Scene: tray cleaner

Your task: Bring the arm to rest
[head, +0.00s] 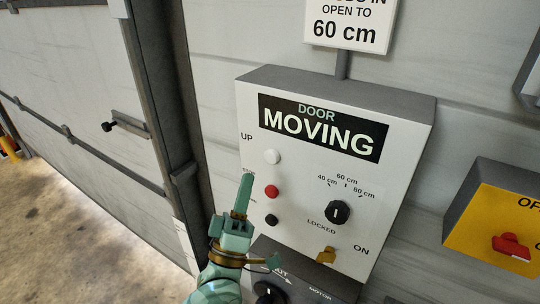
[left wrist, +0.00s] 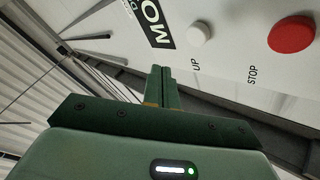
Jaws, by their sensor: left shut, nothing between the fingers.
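My left gripper (head: 242,188) is shut and empty, pointing up in front of the left edge of the white control box (head: 300,178). Its closed fingers also show in the left wrist view (left wrist: 163,85), with the white UP button (left wrist: 200,34) and red STOP button (left wrist: 291,34) to their right. In the head view the fingertips are just left of the red button (head: 271,191); I see no contact with a button. The box's display (head: 320,128) reads DOOR MOVING. My right gripper is not in view.
A black knob (head: 339,212) and a brass key switch (head: 326,255) are on the box. A grey motor box (head: 320,280) is below it. A yellow box (head: 500,220) with a red switch is at right. The grey door (head: 90,130) and open floor (head: 70,235) are at left.

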